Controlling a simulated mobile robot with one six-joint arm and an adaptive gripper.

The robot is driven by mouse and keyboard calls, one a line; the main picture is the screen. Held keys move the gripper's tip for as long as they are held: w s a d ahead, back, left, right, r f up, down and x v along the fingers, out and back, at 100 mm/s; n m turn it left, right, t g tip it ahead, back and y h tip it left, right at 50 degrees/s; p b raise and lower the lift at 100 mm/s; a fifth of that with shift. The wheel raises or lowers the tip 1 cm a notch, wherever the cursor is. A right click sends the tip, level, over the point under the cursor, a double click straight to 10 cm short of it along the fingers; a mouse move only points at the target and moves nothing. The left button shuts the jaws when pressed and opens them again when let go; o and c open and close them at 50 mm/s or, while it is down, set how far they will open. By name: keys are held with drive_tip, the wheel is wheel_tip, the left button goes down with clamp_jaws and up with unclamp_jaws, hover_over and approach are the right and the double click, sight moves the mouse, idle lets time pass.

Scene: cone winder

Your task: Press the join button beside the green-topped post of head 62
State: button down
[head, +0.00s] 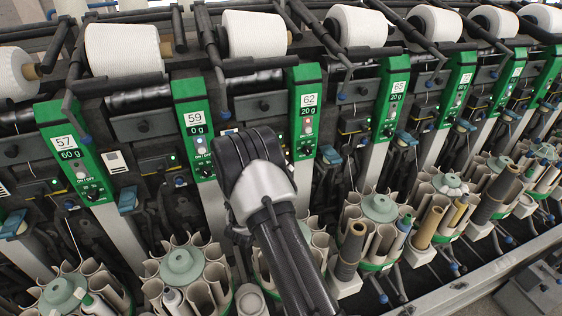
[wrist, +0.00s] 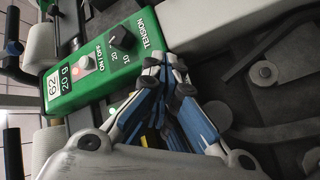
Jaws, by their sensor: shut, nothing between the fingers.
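The green-topped post of head 62 (head: 305,112) stands near the middle of the head view, with "62" and "20 g" on its face. In the wrist view its green panel (wrist: 100,58) lies sideways at upper left, with a lit red button, a white one and a black tension dial (wrist: 122,38). My gripper (wrist: 165,66) is shut and empty, its blue-sided fingers meeting just beside the dial end of the panel. Whether it touches anything I cannot tell. In the head view my arm hides the gripper. I cannot single out the join button; the fingers cover part of the area beside the post.
Neighbouring posts 59 (head: 195,125) and 65 (head: 390,95) stand on either side. White yarn cones (head: 253,34) line the top. Round magazines with green-grey hubs (head: 380,207) stand along the bottom. A dark housing with a round grey knob (wrist: 264,72) lies right of the fingers.

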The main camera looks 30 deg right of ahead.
drive_tip(key=shift+s+a, duration=0.2)
drive_tip(key=shift+s, duration=0.5)
drive_tip(key=shift+s+a+p, duration=0.15)
drive_tip(key=shift+s+a, duration=0.05)
drive_tip(key=shift+s, duration=0.6)
drive_tip(key=shift+s+a+p, duration=0.1)
drive_tip(key=shift+s+a, duration=0.15)
drive_tip(key=shift+s, duration=0.6)
drive_tip(key=shift+s+a+p, duration=0.15)
drive_tip(key=shift+s+a, duration=0.05)
drive_tip(key=shift+s, duration=0.6)
drive_tip(key=w+a+r+t+y, duration=0.2)
drive_tip(key=w+a+r+y, duration=0.5)
drive_tip(key=a+r+y, duration=0.25)
drive_tip(key=s+a+r+n+y, duration=0.1)
drive_tip(key=s+a+r+y, duration=0.15)
drive_tip(key=a, duration=0.35)
drive_tip(key=s+a+r+y, duration=0.2)
drive_tip(key=s+a+r, duration=0.1)
drive_tip(key=a, duration=0.2)
drive_tip(key=s+a+r+g+y, duration=0.1)
drive_tip(key=s+a+g, duration=0.1)
drive_tip(key=s, duration=1.2)
drive_tip(key=s+a+n+g+y, duration=0.1)
drive_tip(key=s+g, duration=0.3)
drive_tip(key=s, duration=1.1)
drive_tip(key=shift+s+a+r+g, duration=0.25)
drive_tip(key=shift+a+r+g, duration=0.15)
drive_tip(key=shift+a, duration=0.5)
